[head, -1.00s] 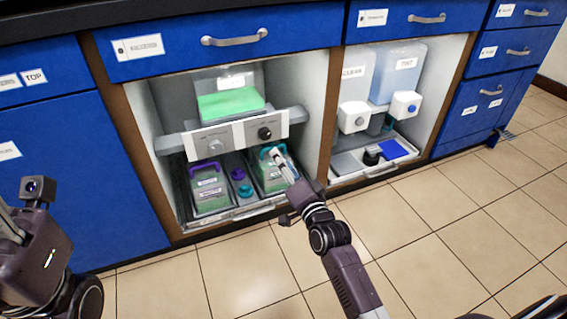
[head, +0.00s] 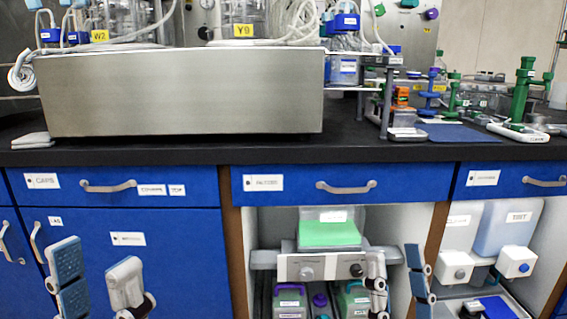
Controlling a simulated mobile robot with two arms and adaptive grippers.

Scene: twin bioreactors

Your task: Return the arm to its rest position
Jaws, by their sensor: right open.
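My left gripper (head: 97,278) stands upright at the lower left in the head view, in front of a blue cabinet door. Its two fingers are apart, with nothing seen between them. My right gripper (head: 397,280) points up at the lower right of centre, in front of the open bay. Its fingers are apart and empty. The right gripper partly covers the right side of the bay. The rest of both arms is below the picture.
A black bench top (head: 190,153) crosses the view above blue drawers. A steel bioreactor base (head: 180,95) stands on it.

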